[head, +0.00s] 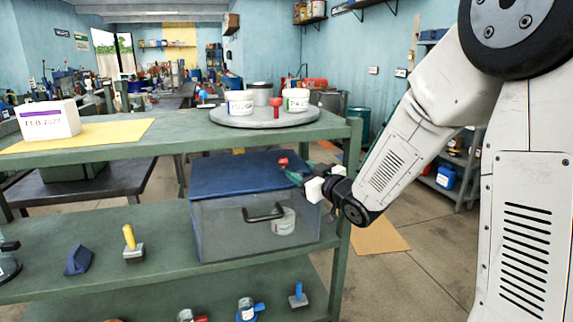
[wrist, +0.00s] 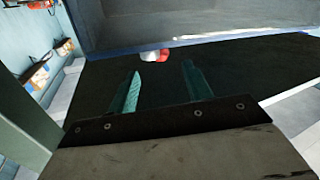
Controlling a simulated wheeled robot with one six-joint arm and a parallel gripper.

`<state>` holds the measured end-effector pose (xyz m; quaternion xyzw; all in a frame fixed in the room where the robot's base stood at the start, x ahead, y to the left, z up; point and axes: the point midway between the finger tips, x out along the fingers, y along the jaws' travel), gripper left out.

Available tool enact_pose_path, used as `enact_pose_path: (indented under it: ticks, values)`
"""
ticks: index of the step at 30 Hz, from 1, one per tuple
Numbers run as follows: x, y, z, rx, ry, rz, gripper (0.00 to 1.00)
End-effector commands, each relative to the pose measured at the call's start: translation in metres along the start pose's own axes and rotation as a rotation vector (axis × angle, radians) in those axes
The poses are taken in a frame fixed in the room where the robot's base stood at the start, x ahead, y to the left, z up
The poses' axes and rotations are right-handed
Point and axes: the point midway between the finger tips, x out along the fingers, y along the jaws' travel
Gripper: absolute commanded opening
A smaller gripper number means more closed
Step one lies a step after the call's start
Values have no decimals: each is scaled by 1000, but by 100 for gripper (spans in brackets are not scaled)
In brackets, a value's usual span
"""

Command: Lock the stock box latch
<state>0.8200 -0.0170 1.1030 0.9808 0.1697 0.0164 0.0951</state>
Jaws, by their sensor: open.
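The stock box (head: 222,222) is a grey see-through box with a blue lid (head: 232,175) and a black front handle (head: 264,213). It stands on the middle shelf, lid down, with a white tub (head: 284,222) inside. A small red knob (head: 283,161), which looks like the latch, shows at the lid's right side. My gripper (head: 291,171) is beside it, its teal fingers partly overlapping the lid in the head view. In the wrist view my gripper (wrist: 160,70) is open and empty. A red and white piece (wrist: 154,55) lies just beyond the fingertips, apparently between them and untouched.
A round grey tray (head: 265,119) with tubs and a red-handled item stands on the top shelf above the box. A shelf post (head: 346,190) stands close to my wrist. A yellow-handled tool (head: 130,240) and blue block (head: 78,260) sit left of the box.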

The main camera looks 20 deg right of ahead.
Motion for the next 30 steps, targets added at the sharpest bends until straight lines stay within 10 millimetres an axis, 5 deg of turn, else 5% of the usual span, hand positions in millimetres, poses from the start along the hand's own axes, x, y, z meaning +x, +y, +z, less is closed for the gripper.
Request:
enact_pose_path:
  ticks: [13, 25, 30]
  values:
    - [64, -1, 0, 1, 0, -1, 50]
    - [73, 0, 0, 0, 0, 0, 50]
    - [73, 0, 0, 0, 0, 0, 3]
